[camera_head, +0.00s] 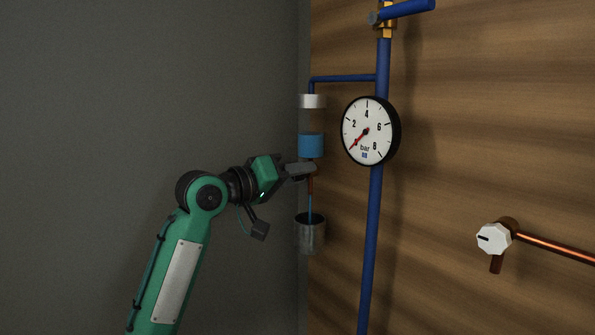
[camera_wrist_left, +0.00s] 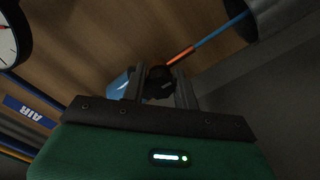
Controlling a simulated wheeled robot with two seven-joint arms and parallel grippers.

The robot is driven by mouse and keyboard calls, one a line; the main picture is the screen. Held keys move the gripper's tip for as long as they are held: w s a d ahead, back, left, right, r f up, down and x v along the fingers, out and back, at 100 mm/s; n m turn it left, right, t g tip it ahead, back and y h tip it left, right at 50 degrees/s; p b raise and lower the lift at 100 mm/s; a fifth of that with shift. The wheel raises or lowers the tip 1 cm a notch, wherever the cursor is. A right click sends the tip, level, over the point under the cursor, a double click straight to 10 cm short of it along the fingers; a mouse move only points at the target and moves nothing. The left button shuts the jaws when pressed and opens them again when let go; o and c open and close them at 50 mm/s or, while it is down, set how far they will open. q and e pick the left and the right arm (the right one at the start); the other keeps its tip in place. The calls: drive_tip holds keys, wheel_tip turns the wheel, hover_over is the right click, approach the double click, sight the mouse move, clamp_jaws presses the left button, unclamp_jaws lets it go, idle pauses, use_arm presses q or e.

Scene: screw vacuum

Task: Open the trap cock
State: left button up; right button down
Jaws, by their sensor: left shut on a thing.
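The trap is a clear vessel with a white cap (camera_head: 312,101) and blue liquid (camera_head: 311,146) in its lower part, hanging by the corner of the wooden wall. The cock below it is mostly hidden by my left gripper (camera_head: 303,169) in the head view. In the left wrist view my left gripper (camera_wrist_left: 160,90) is shut on the dark cock handle (camera_wrist_left: 160,78), with one finger on each side. A copper outlet tube (camera_wrist_left: 180,57) leads down from the cock. A thin blue line, like a stream, continues from it (camera_wrist_left: 220,38). My right gripper is not in view.
A metal cup (camera_head: 310,235) is below the outlet. A pressure gauge (camera_head: 367,131) and a vertical blue pipe (camera_head: 371,230) stand close to the right. A white knob (camera_head: 494,238) on a copper pipe is further right. The grey wall side is clear.

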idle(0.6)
use_arm(q)
drive_tip(key=o, duration=0.7)
drive_tip(key=b+v, duration=0.6)
drive_tip(key=v, duration=0.8)
drive_tip(key=shift+w, duration=0.1)
